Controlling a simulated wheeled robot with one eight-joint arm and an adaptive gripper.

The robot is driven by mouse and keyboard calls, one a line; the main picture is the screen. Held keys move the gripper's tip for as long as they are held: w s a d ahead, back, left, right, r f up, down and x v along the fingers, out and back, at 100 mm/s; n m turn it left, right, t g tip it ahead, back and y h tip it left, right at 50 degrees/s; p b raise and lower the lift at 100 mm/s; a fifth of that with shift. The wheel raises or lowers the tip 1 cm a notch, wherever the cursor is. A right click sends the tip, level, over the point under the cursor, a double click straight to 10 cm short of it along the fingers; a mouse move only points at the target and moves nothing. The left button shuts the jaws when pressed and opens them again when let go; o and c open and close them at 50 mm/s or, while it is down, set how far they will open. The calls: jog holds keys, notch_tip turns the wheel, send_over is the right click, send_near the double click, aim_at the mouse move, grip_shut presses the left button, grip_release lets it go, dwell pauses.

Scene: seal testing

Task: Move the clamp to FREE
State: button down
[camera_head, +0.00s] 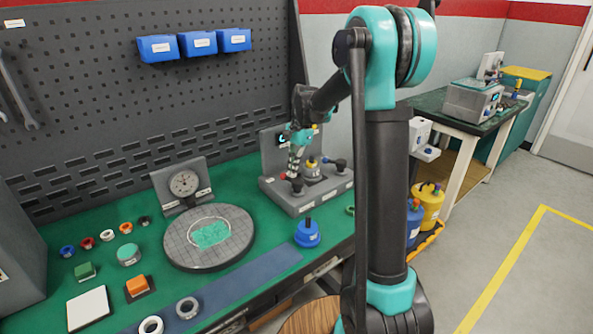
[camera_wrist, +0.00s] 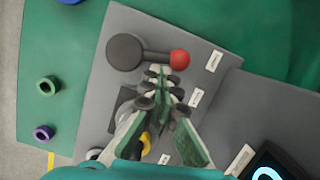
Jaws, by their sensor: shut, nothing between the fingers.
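A grey fixture (camera_head: 317,192) stands on the green bench; its base (camera_wrist: 98,140) fills the middle of the wrist view. On it, a lever with a dark round pivot (camera_wrist: 125,52) and a red ball end (camera_wrist: 180,60) points right in the wrist view; I take this as the clamp. White labels (camera_wrist: 214,60) and (camera_wrist: 195,97) lie beside it, too small to read. My gripper (camera_wrist: 163,78) is shut and empty, its tips just below the lever in that picture; I cannot tell whether they touch it. In the head view my gripper (camera_head: 294,172) is over the fixture's left part.
A yellow part (camera_head: 311,163) and black-capped part (camera_head: 340,164) stand on the fixture. A blue weight (camera_head: 307,234), round plate (camera_head: 208,238) and dial gauge (camera_head: 183,184) are nearby. In the wrist view, green (camera_wrist: 48,85) and purple (camera_wrist: 43,132) rings lie left of the fixture.

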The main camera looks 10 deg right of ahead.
jog(key=shift+s+a, duration=0.15)
jog(key=shift+a, duration=0.4)
jog(key=shift+s+a, duration=0.1)
jog(key=shift+a, duration=0.05)
dwell(0.4)
jog(key=w, duration=0.1)
jog(key=w+d, duration=0.2)
jog(key=w, duration=0.1)
jog(key=shift+r, duration=0.1)
jog(key=v, duration=0.9)
jog(key=shift+a+r, duration=0.2)
jog(key=shift+a, duration=0.05)
jog(key=shift+w, duration=0.15)
